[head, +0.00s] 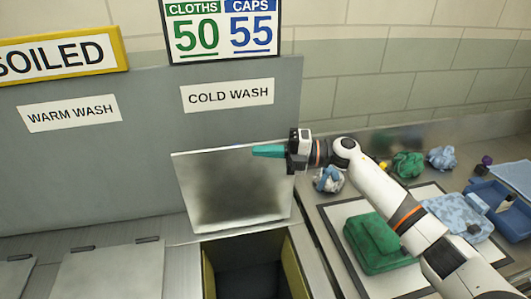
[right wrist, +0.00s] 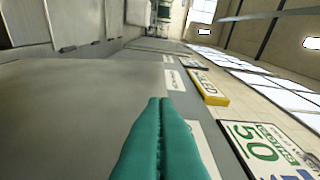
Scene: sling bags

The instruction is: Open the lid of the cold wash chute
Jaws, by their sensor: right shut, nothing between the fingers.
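The cold wash lid (head: 232,190) is a grey metal panel standing raised, leaning near the back panel under the "COLD WASH" label (head: 228,95). Below it the cold wash chute opening (head: 250,275) shows as a dark, yellow-edged hole. My right gripper (head: 256,151) is shut and empty, its teal fingers pointing left at the lid's upper right edge. I cannot tell whether they touch the lid. In the right wrist view the teal fingers (right wrist: 162,140) are together, with a grey metal surface beside them. My left gripper is not in view.
The warm wash lid (head: 110,272) lies closed at the left. On the right counter are a green folded cloth (head: 375,243), a blue cloth (head: 458,215), crumpled cloths (head: 408,164) and a blue bin (head: 497,208). A "SOILED" sign (head: 62,55) hangs above.

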